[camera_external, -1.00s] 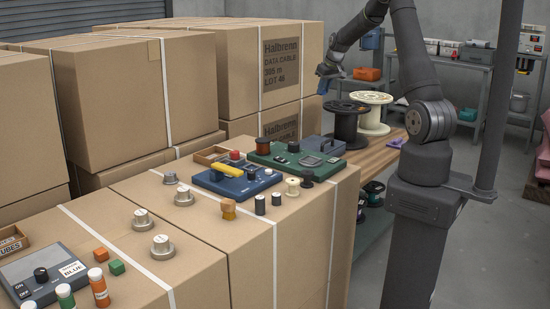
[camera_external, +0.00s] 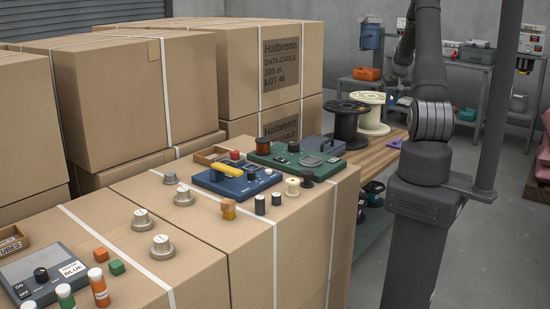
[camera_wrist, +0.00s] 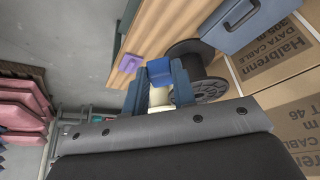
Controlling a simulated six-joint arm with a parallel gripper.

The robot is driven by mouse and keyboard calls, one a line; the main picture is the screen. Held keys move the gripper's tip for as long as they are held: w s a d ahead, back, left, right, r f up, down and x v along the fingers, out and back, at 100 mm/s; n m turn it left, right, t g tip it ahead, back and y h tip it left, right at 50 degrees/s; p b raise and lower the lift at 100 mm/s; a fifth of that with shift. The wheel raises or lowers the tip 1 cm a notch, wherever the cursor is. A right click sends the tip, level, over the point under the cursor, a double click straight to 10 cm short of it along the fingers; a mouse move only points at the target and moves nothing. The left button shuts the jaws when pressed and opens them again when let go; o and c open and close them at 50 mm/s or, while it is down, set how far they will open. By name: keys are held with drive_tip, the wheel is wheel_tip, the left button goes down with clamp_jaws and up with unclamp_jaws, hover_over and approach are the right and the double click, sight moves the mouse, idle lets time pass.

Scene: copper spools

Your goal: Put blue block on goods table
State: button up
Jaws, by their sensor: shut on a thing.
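The blue block (camera_wrist: 159,70) is between the fingertips of my gripper (camera_wrist: 159,84) in the wrist view. My gripper is shut on it and holds it in the air. The wooden top of a table (camera_external: 394,143), which looks like the goods table, is behind the cartons in the external view. It also shows in the wrist view (camera_wrist: 150,38), beyond the block. In the external view my arm hides the block and most of my gripper.
A black spool (camera_external: 346,120) and a cream spool (camera_external: 374,112) stand on the wooden top. A purple piece (camera_wrist: 130,62) lies near its edge. A blue-grey box (camera_wrist: 247,22) shows beside the cartons. Bare wood shows around the purple piece.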

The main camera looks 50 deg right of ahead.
wheel_tip(320, 180, down, 19)
drive_tip(key=w+a+f, duration=0.1)
drive_tip(key=w+f, duration=0.1)
drive_tip(key=w, duration=0.1)
drive_tip(key=w+a+f, duration=0.1)
drive_tip(key=w+f, duration=0.1)
drive_tip(key=w, duration=0.2)
drive_tip(key=w+f, duration=0.3)
drive_tip(key=w, duration=0.1)
drive_tip(key=shift+w+a, duration=0.15)
drive_tip(key=shift+a, duration=0.25)
drive_tip(key=shift+f, duration=2.05)
drive_tip(key=shift+f, duration=0.15)
drive_tip(key=o, duration=1)
drive_tip(key=shift+c, duration=0.2)
drive_tip(key=v, duration=1.2)
